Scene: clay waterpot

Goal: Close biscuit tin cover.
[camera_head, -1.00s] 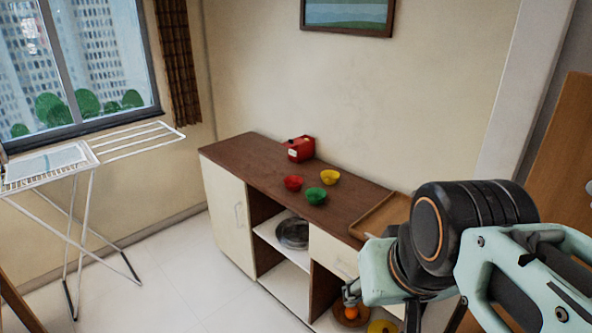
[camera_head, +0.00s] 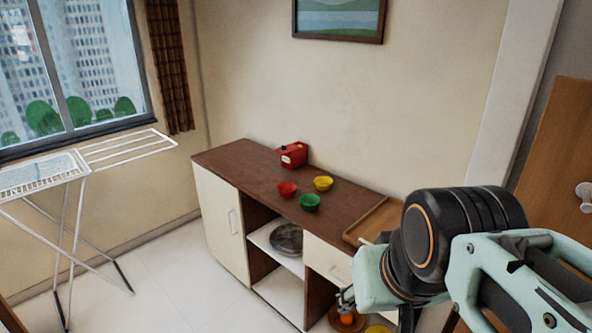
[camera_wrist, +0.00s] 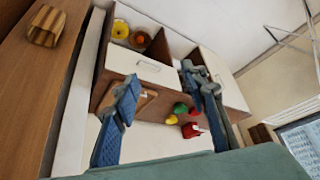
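A small red box (camera_head: 292,155) with a pale label and a dark knob stands at the back of the brown sideboard top; it looks like the biscuit tin. It is too small to tell how its cover stands. In the wrist view the red box (camera_wrist: 190,130) shows small, beyond my fingers. My gripper (camera_wrist: 160,82) has its two blue fingers wide apart, with nothing between them. It is well short of the box. In the head view my arm hides most of the gripper, at the lower right.
A wooden tray (camera_head: 368,222) lies at the sideboard's right. A drying rack (camera_head: 75,185) stands left. The floor (camera_head: 175,280) between is clear.

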